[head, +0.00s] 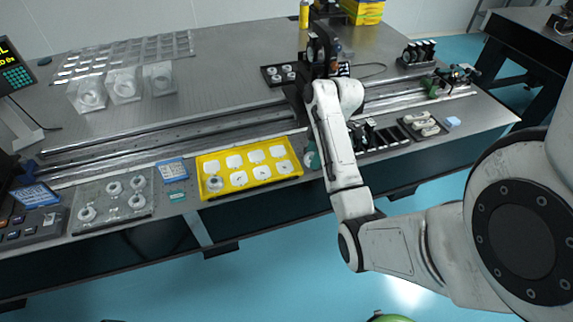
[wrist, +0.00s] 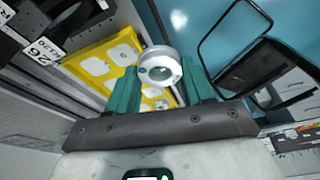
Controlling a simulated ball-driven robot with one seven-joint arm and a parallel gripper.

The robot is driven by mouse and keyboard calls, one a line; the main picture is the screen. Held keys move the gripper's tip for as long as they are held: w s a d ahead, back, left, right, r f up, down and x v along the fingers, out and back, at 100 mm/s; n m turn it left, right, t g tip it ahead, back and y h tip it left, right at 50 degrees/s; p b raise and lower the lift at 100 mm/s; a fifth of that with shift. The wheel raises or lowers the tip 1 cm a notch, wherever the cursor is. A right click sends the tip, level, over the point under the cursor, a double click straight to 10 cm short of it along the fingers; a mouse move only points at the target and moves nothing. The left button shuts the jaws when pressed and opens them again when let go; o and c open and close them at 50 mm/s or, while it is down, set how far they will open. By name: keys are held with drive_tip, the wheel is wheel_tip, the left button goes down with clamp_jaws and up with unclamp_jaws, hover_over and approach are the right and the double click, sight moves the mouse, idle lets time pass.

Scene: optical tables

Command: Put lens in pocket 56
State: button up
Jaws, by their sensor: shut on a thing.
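The lens (wrist: 161,66), in a round whitish mount, is between the two teal fingers of my gripper (wrist: 163,75) in the wrist view. My gripper is shut on it and holds it up, apart from the yellow tray (wrist: 75,64) behind. In the head view my own arm largely hides the gripper and the lens is not clearly seen. The yellow tray (head: 204,191) lies near the table's front edge, left of my arm, with white pockets in two rows. A round piece sits in its front left pocket. I cannot read any number 56.
A clear plate (head: 98,194) with several round mounts lies at front left. Metal rails (head: 165,147) run along the table. Clear blocks (head: 124,86) and a pocketed sheet (head: 122,55) are farther back. Dark holders (head: 372,134) stand right of my arm.

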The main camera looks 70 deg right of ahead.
drive_tip(key=w+d+f+b, duration=0.3)
drive_tip(key=w+f+b, duration=0.1)
drive_tip(key=w+b, duration=0.2)
hover_over(283, 168)
drive_tip(key=s, duration=0.2)
drive_tip(key=f, duration=0.3)
drive_tip(key=shift+w+d+f, duration=0.2)
drive_tip(key=shift+f, duration=0.2)
drive_tip(key=shift+w+d+f, duration=0.15)
drive_tip(key=shift+w+f, duration=0.25)
drive_tip(key=shift+f, duration=1.7)
